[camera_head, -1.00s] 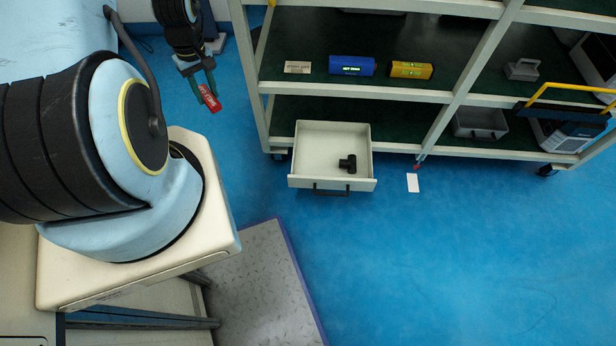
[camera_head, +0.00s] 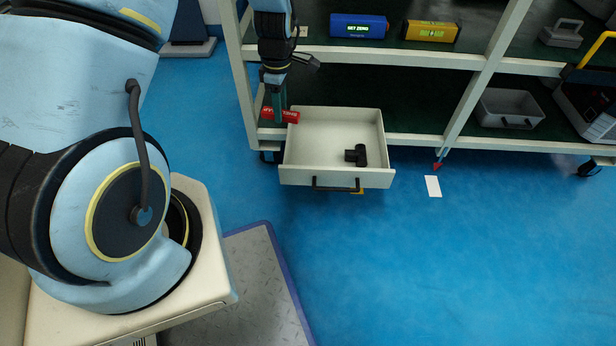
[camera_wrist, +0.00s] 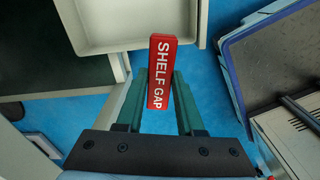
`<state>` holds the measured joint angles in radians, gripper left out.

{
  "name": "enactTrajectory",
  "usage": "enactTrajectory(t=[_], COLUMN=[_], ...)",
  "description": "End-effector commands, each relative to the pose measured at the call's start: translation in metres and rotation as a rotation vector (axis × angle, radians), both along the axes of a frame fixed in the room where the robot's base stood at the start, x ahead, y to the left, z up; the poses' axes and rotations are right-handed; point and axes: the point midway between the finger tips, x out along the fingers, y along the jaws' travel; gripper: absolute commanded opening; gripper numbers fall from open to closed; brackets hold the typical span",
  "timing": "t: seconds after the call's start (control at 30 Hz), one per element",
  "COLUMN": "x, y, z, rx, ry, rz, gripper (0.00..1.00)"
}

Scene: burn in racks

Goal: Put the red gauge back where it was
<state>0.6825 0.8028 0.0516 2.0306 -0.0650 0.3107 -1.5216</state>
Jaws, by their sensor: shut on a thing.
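The red gauge (camera_head: 287,116) is a small bar. In the wrist view the red gauge (camera_wrist: 162,72) shows the words SHELF GAP on its face. My gripper (camera_head: 277,112) is shut on it, with one green finger at each side. In the head view the gauge appears beside the left wall of the open drawer. In the wrist view my gripper (camera_wrist: 159,95) holds the gauge near the drawer's edge. I cannot tell its exact height.
The open cream drawer (camera_head: 325,125) holds a black fitting (camera_head: 356,155). On the shelf above are a blue device (camera_head: 358,26) and a yellow device (camera_head: 431,31). A grey bin (camera_head: 510,108) is further right. A white card (camera_head: 433,187) lies on the clear blue floor.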

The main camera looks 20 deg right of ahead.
Motion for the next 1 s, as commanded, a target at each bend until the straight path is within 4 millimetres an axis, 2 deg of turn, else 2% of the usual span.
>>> enactTrajectory(t=[0.03, 0.1, 0.23, 0.4, 0.57, 0.8, 1.0], x=[-0.005, -0.011, -0.022, -0.031, -0.034, -0.034, -0.034], y=[-0.012, -0.025, -0.044, -0.059, -0.062, -0.062, -0.062], z=[-0.027, -0.041, -0.06, -0.071, -0.081, -0.124, -0.143], rx=[-0.003, -0.006, -0.011, -0.015, -0.015, -0.014, -0.015], ry=[-0.001, 0.0, 0.004, 0.006, 0.008, 0.01, 0.008], rz=[0.024, 0.066, 0.132, 0.183, 0.2, 0.199, 0.199], gripper=[0.0, 0.0, 0.0, 0.0, 0.0, 0.0, 0.0])
